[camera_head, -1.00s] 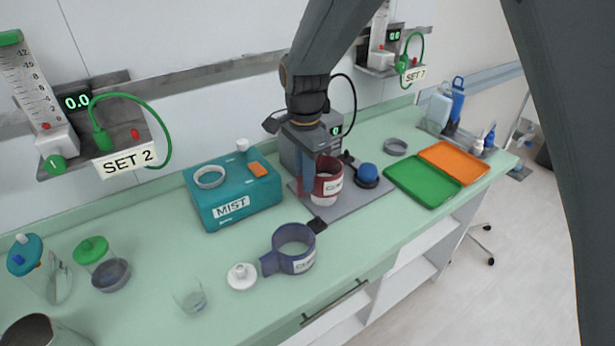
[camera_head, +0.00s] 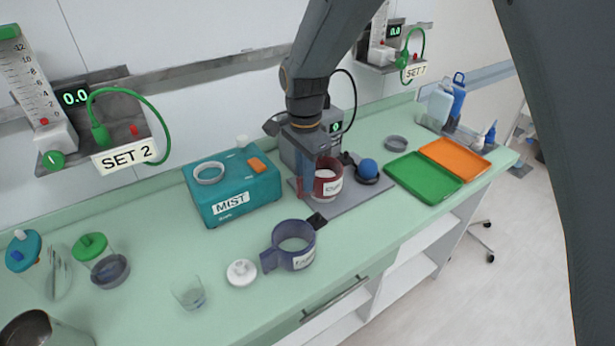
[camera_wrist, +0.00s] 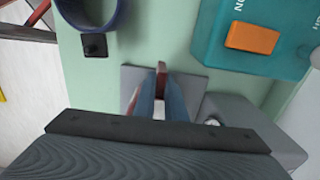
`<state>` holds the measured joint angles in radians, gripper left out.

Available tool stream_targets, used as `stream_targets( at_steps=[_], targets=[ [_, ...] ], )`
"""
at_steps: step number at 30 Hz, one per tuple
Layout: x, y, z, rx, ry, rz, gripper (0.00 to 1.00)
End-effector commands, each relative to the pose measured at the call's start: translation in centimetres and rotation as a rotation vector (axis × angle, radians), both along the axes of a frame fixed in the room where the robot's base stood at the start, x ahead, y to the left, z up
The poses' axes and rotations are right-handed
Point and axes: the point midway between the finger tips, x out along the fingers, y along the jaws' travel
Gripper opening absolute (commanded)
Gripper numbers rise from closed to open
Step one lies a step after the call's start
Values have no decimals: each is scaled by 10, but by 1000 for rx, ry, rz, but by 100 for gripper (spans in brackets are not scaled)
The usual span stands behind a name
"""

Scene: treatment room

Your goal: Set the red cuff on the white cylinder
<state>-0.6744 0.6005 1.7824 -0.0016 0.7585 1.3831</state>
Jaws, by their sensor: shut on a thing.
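The red cuff (camera_head: 325,188) with a white label is at the grey base plate in the head view. White shows inside its upper opening, which looks like the top of the white cylinder (camera_head: 325,173), so the cuff appears to be around it. Whether the cuff rests on the plate is hard to tell. My gripper (camera_head: 306,187) is at the cuff's left side, pointing down, its blue fingers shut on the cuff's tab. In the wrist view, the fingers (camera_wrist: 160,95) close on a thin red piece of the cuff (camera_wrist: 161,72); the cylinder is hidden there.
A blue cuff (camera_head: 290,247) stands in front on the green counter, with a small black square (camera_head: 317,221) near it. The teal MIST box (camera_head: 235,190) is left, a grey device (camera_head: 297,155) behind.

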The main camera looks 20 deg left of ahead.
Motion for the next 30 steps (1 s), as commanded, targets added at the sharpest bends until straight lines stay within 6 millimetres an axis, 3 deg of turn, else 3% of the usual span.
stream_targets(
  at_steps=[30],
  targets=[
    [0,0,-22,0,0,0,0]
  ],
)
